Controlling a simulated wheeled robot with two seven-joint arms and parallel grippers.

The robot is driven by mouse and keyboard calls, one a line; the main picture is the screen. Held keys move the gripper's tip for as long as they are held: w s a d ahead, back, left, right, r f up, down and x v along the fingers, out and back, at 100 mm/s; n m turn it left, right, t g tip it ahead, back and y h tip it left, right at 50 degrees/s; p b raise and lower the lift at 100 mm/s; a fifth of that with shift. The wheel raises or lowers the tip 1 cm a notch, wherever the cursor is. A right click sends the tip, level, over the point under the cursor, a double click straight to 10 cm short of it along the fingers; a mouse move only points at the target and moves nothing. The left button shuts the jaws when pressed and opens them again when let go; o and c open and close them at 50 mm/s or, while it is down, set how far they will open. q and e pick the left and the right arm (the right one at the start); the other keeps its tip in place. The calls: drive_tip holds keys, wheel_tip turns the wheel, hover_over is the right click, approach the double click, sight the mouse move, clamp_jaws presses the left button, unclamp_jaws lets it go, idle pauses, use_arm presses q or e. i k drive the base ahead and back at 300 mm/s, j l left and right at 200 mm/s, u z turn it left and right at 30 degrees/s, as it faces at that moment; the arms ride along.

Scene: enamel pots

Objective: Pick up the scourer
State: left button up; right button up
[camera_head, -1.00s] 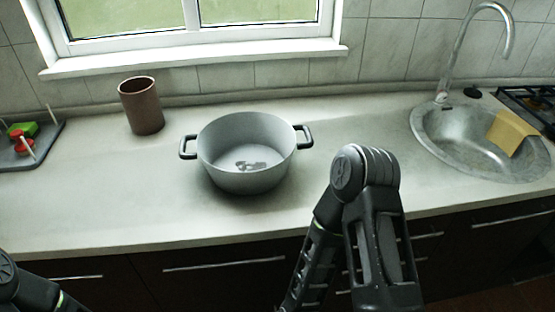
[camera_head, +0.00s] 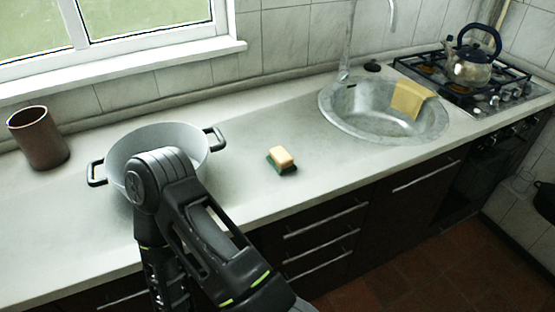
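The scourer (camera_head: 282,157) is a small block with a pale yellow top and a dark green underside. It lies on the light countertop (camera_head: 310,182), right of the grey pot and left of the sink, with nothing touching it. My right arm is bent in the lower middle of the view, its elbow in front of the pot. Neither gripper shows in the view.
The two-handled grey pot (camera_head: 190,138) is partly hidden by my arm. A brown cup (camera_head: 38,138) stands at the left. A metal sink (camera_head: 350,115) has a yellow cloth (camera_head: 410,98) over its rim. A kettle (camera_head: 468,68) is on the hob (camera_head: 430,68).

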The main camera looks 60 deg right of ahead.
sight(282, 162)
drive_tip(key=k+l, duration=0.4)
drive_tip(key=k, duration=0.2)
drive_tip(key=k+l, duration=0.4)
drive_tip(key=k, duration=0.2)
